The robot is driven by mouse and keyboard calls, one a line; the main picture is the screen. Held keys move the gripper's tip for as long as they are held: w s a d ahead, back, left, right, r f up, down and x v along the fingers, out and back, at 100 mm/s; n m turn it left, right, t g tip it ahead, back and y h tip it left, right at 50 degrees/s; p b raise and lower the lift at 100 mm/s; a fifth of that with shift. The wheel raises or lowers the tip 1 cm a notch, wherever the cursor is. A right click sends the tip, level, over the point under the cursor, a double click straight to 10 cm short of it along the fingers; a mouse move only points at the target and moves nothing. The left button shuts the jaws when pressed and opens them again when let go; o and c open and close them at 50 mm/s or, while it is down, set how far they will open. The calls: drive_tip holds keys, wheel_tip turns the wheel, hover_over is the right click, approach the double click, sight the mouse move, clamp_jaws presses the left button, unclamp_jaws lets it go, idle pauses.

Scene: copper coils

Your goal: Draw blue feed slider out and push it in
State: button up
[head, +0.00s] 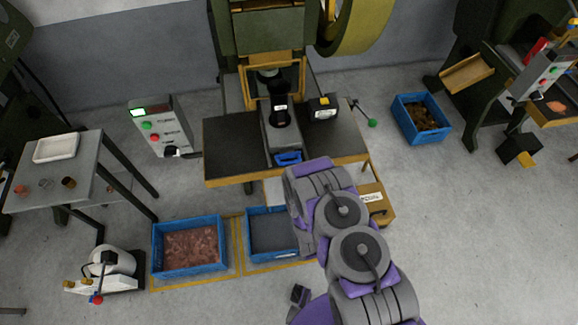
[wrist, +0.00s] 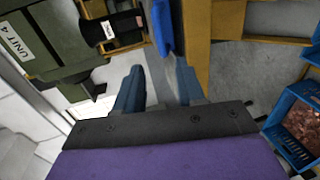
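The blue feed slider's handle (head: 288,158) sits at the front of the press bed, at the table's front edge. In the wrist view its blue part (wrist: 163,28) shows at the top, just beyond the fingertips. My gripper (wrist: 159,72) is open, with a clear gap between its two blue-grey fingers. The slider lies ahead of this gap and nothing is between the fingers. In the head view my arm reaches up to just right of the handle and hides the fingers. I cannot tell whether a finger touches the slider.
The press (head: 270,30) stands behind its dark table (head: 232,150). A blue crate of copper pieces (head: 190,248) and a second blue crate (head: 268,230) stand on the floor in front. A control box (head: 160,125) is at left. A lever with a green knob (head: 371,123) sticks out at right.

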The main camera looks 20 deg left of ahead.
sight(289, 163)
drive_tip(key=shift+b+x, duration=1.9)
drive_tip(key=shift+x, duration=5.4)
drive_tip(key=shift+c, duration=0.3)
clamp_jaws()
